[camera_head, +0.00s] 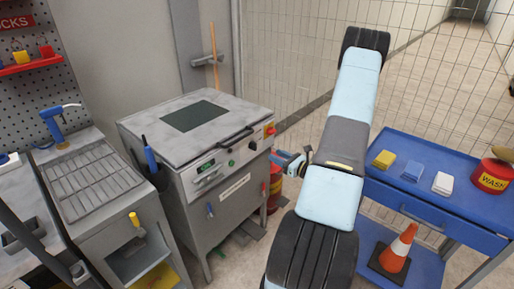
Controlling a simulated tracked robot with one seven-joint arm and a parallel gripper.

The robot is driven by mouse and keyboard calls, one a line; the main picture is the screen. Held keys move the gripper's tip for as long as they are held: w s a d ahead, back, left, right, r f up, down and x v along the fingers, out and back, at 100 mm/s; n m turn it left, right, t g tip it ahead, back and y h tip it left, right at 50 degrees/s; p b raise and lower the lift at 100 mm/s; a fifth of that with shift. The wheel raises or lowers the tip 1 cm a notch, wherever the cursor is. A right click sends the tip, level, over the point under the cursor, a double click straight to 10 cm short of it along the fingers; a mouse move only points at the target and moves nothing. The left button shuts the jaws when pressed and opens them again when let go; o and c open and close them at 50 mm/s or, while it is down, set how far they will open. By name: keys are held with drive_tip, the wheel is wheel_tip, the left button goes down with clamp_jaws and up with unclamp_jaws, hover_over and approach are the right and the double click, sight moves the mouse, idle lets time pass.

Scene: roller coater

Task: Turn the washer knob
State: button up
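The washer is a grey metal cabinet (185,135) with a flat lid and a dark window on top. I cannot tell which control is the washer knob. My arm, light blue and black, reaches up the middle. My gripper (280,157) shows small at the right of the washer's front, pointing left and apart from the black knob. Its fingers are too small and partly hidden to tell whether they are open.
A black lid handle (236,138) and a red-and-yellow button (269,130) are near the knobs. A blue cart (430,165) with sponges and a red WASH tin (491,177) stands right; a cone (398,250) is on its lower shelf. A grey sink bench (90,180) stands left.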

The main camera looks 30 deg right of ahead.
sight(256, 146)
drive_tip(key=x, duration=1.1)
drive_tip(key=shift+w, duration=0.1)
clamp_jaws()
